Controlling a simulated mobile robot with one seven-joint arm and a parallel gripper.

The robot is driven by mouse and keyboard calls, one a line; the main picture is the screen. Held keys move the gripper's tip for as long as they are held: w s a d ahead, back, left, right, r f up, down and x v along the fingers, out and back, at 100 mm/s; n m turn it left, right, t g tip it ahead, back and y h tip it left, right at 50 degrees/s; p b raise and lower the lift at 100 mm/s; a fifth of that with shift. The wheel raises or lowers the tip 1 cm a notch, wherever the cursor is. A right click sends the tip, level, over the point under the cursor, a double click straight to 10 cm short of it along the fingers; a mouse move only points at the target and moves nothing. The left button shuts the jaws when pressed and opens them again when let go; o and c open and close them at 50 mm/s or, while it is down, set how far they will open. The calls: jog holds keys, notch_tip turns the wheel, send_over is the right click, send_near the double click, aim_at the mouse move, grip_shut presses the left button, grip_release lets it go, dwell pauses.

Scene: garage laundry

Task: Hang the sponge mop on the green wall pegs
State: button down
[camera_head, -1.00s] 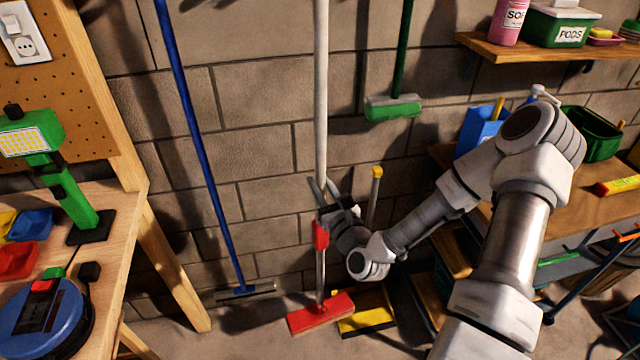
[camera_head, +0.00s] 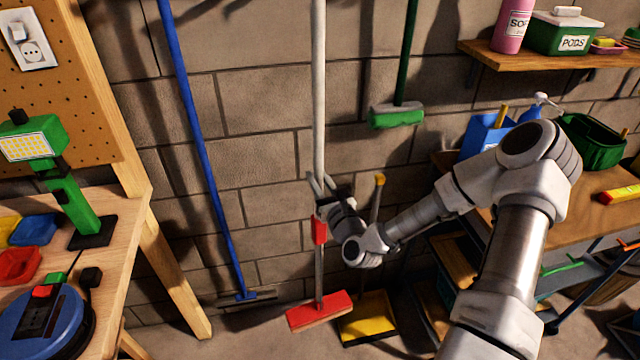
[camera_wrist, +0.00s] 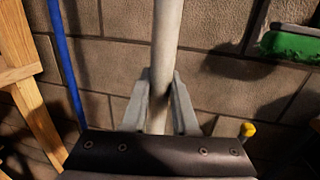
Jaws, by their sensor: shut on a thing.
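The sponge mop has a long white handle (camera_head: 319,90), a red lever on the lower shaft and a red sponge head (camera_head: 320,311). It stands nearly upright in front of the block wall, head down. My gripper (camera_head: 318,184) is shut on the handle just above the red lever. In the wrist view my gripper (camera_wrist: 160,98) has one finger on each side of the white handle (camera_wrist: 166,40). I cannot tell whether the head touches the floor. The handle's top is out of view, and no green wall pegs show.
A blue-handled squeegee (camera_head: 207,180) leans on the wall at left. A green-headed mop (camera_head: 396,115) hangs at right. A yellow dustpan (camera_head: 367,318) is close beside the red head. A workbench (camera_head: 120,210) stands left; a shelf (camera_head: 560,56) and table (camera_head: 590,210) are right.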

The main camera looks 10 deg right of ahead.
jog(key=w+f+b, duration=0.1)
jog(key=w+b, duration=0.5)
jog(key=w, duration=0.9)
dwell(0.9)
jog(key=shift+w+f, duration=0.1)
jog(key=shift+w, duration=0.05)
jog(key=shift+f+b, duration=0.9)
jog(key=shift+b, duration=0.15)
dwell(0.3)
jog(key=c, duration=0.6)
grip_release()
jog(key=shift+f, duration=0.15)
